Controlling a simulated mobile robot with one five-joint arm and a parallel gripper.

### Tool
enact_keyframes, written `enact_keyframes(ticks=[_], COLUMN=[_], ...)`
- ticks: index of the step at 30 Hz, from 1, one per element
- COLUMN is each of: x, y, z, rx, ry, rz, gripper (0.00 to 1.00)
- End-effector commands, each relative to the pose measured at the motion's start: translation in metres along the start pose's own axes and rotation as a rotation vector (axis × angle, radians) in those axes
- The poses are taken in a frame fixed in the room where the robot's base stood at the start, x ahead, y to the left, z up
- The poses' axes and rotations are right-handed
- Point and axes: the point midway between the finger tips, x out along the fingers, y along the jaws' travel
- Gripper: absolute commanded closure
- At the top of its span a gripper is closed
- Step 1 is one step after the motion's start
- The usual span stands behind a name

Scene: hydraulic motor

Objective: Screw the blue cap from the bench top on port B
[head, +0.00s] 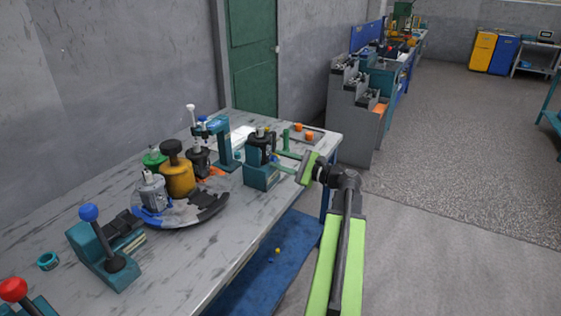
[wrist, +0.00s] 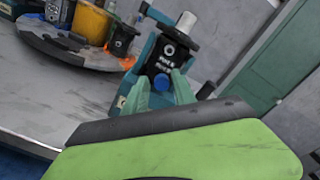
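The blue cap (wrist: 161,83) sits between the fingertips of my gripper (wrist: 160,88) in the wrist view, with almost no gap at its sides. My gripper (head: 276,163) appears shut on it. The cap is in line with the front of the dark hydraulic motor (wrist: 168,52), just below a white label that seems to read PORT B. I cannot tell whether the cap touches the port, as it covers the port itself. In the head view the motor (head: 260,147) stands upright on its teal block near the bench's right end.
The grey bench (head: 205,268) carries a round tray (head: 181,221) with several parts, a teal press (head: 219,143) behind, and a blue-knobbed lever (head: 101,245) at front left. A small tray (head: 318,132) with orange pieces lies behind my gripper. The floor (head: 430,230) right of the bench is clear.

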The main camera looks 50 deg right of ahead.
Motion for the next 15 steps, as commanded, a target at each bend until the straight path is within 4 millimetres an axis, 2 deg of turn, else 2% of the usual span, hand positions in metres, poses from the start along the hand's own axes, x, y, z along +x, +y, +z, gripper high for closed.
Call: enact_keyframes(ticks=[1,15], x=[-0.002,-0.003], y=[-0.002,-0.003], z=[-0.008,-0.018], rx=[-0.007,-0.007], ry=[0.022,0.023], rz=[-0.004,-0.005], gripper=[0.69,0.69])
